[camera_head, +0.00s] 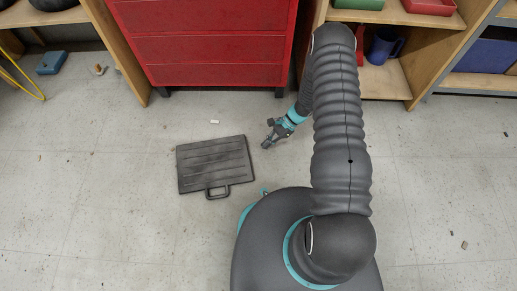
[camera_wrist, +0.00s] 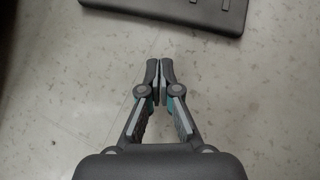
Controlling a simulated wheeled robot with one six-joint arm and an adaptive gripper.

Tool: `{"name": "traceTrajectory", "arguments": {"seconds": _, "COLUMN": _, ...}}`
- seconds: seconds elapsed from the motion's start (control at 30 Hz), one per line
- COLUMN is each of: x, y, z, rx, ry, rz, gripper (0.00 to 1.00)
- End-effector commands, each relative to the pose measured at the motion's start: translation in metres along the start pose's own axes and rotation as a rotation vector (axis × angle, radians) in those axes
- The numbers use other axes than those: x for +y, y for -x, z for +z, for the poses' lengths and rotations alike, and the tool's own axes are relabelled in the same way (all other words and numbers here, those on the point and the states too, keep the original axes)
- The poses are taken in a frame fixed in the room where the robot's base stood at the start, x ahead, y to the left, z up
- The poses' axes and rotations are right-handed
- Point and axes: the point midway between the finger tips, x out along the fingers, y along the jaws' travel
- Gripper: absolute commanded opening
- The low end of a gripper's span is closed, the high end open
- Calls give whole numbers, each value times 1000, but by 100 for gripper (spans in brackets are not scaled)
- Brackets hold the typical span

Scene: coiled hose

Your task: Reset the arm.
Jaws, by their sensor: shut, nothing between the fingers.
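My gripper (camera_head: 266,143) hangs over the floor in front of the red cabinet, at the end of my bent grey arm. In the wrist view my gripper (camera_wrist: 160,68) points up the picture, its fingertips together and nothing between them. Pale speckled floor shows beneath it. A dark ribbed case with a handle (camera_head: 214,163) lies flat on the floor to the left of my gripper, apart from it. Part of the case also shows at the top of the wrist view (camera_wrist: 200,12). No coiled hose is clearly visible; a yellow loop shows at the far left.
A red drawer cabinet (camera_head: 215,48) stands at the back. Wooden shelves (camera_head: 122,50) flank it, with a blue mug (camera_head: 382,47) on the right one. A blue object (camera_head: 51,62) and the yellow loop (camera_head: 22,75) are at left. Floor at left and right is mostly clear.

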Motion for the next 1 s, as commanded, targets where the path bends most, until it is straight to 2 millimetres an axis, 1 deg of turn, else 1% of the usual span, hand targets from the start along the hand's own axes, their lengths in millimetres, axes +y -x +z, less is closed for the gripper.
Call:
{"name": "traceTrajectory", "arguments": {"seconds": 0.03, "x": -2, "y": 14, "z": 2, "rx": 2, "ry": 2, "rz": -3, "gripper": 0}}
{"name": "traceTrajectory", "arguments": {"seconds": 0.2, "x": -2, "y": 46, "z": 3, "rx": 2, "ry": 3, "rz": -1, "gripper": 0}}
{"name": "traceTrajectory", "arguments": {"seconds": 0.4, "x": -1, "y": 69, "z": 3, "rx": 1, "ry": 3, "rz": 1, "gripper": 0}}
{"name": "traceTrajectory", "arguments": {"seconds": 0.53, "x": 0, "y": 76, "z": 2, "rx": 1, "ry": 1, "rz": 2, "gripper": 0}}
{"name": "traceTrajectory", "arguments": {"seconds": 0.87, "x": 0, "y": 77, "z": 2, "rx": 3, "ry": 25, "rz": 3, "gripper": 0}}
{"name": "traceTrajectory", "arguments": {"seconds": 0.93, "x": 10, "y": 74, "z": 0, "rx": 9, "ry": 66, "rz": 35, "gripper": 0}}
{"name": "traceTrajectory", "arguments": {"seconds": 0.97, "x": 17, "y": 72, "z": 1, "rx": 7, "ry": 78, "rz": 52, "gripper": 0}}
{"name": "traceTrajectory", "arguments": {"seconds": 1.0, "x": 28, "y": 68, "z": 2, "rx": 3, "ry": 93, "rz": 80, "gripper": 0}}
